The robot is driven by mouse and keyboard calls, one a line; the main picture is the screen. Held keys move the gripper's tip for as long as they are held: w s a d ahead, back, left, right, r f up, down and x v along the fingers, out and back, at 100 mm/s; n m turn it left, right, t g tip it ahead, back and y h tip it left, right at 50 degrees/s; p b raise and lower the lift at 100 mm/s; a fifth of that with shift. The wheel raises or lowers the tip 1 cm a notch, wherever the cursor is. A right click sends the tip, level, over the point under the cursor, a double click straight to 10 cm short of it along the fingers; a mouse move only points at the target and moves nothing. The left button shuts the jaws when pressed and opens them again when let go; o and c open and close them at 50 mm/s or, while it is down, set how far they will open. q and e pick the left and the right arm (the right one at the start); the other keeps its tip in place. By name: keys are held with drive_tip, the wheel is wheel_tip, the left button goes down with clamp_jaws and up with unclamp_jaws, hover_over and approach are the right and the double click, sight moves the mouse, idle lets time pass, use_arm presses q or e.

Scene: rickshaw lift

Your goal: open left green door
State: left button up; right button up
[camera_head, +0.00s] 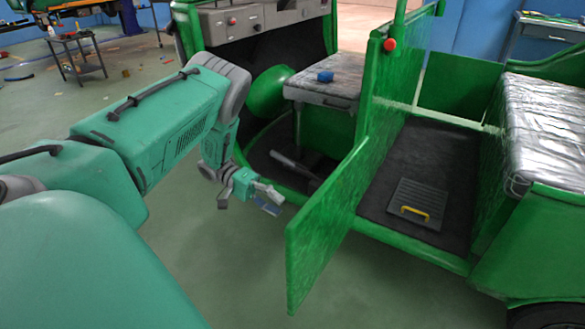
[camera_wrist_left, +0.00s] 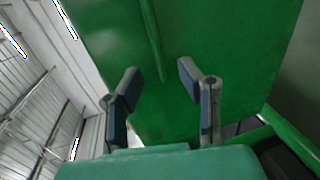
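The green door (camera_head: 325,232) of the rickshaw stands swung out from the body, with its free edge toward me. My left gripper (camera_head: 267,199) is to the left of the door, in front of the front footwell, and looks apart from it. In the left wrist view, the two fingers of my left gripper (camera_wrist_left: 158,85) are spread with nothing between them. A green panel (camera_wrist_left: 205,50) fills the view beyond them; I cannot tell which part of the rickshaw it is. My right gripper is not in view.
The rickshaw has a front seat (camera_head: 325,85) with a blue block (camera_head: 325,76) on it, a red knob (camera_head: 389,44), and a silver-covered rear seat (camera_head: 548,125). A yellow handle (camera_head: 415,212) lies on the rear floor. The floor (camera_head: 215,265) left of the door is clear.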

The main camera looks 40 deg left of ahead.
use_arm(q)
drive_tip(key=v, duration=0.4)
idle(0.6)
